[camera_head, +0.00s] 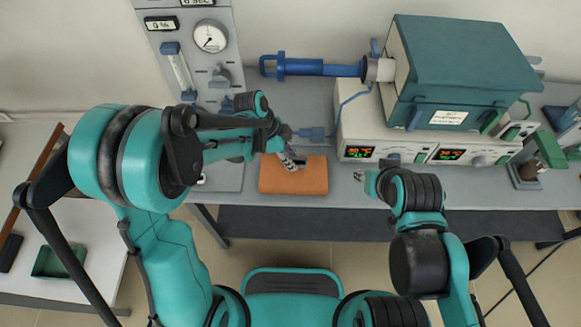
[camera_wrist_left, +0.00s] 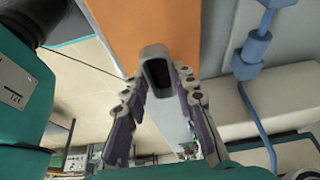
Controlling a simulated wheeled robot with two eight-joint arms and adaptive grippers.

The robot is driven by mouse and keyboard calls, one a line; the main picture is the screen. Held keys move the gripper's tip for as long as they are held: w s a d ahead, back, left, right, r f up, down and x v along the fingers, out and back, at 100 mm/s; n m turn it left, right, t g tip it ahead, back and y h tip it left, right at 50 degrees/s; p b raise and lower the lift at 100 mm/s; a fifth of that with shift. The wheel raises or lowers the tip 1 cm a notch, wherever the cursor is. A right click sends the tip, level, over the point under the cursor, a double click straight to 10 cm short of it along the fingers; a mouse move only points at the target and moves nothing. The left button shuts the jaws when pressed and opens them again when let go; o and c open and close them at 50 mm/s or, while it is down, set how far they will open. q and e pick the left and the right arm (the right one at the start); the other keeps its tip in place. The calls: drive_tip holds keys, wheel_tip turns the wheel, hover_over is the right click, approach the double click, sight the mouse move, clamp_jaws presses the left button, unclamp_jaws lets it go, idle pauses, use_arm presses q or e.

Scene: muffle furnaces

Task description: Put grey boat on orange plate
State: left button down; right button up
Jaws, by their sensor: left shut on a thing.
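The orange plate (camera_head: 293,178) lies on the grey bench in front of the furnace. In the left wrist view its orange surface (camera_wrist_left: 130,27) fills the top middle. The grey boat (camera_wrist_left: 155,58), a small grey piece with a dark hollow, is between the fingers of my left gripper (camera_wrist_left: 158,90), which is shut on it. In the head view my left gripper (camera_head: 291,162) is over the far part of the plate. I cannot tell whether the boat touches the plate. My right gripper (camera_head: 366,179) is to the right of the plate, and its jaw state is unclear.
A muffle furnace with a teal cover (camera_head: 462,60) stands on a white control unit (camera_head: 360,130) behind the plate. A blue tube (camera_head: 315,67) juts left from it. A gauge panel (camera_head: 196,50) stands at the back left. Bare bench (camera_head: 230,186) shows left of the plate.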

use_arm(q)
wheel_tip(320, 180, down, 4)
drive_tip(key=shift+a+f+b, duration=0.1)
drive_tip(key=shift+f+b, duration=0.05)
drive_tip(key=shift+b, duration=0.9)
drive_tip(key=c, duration=1.2)
unclamp_jaws()
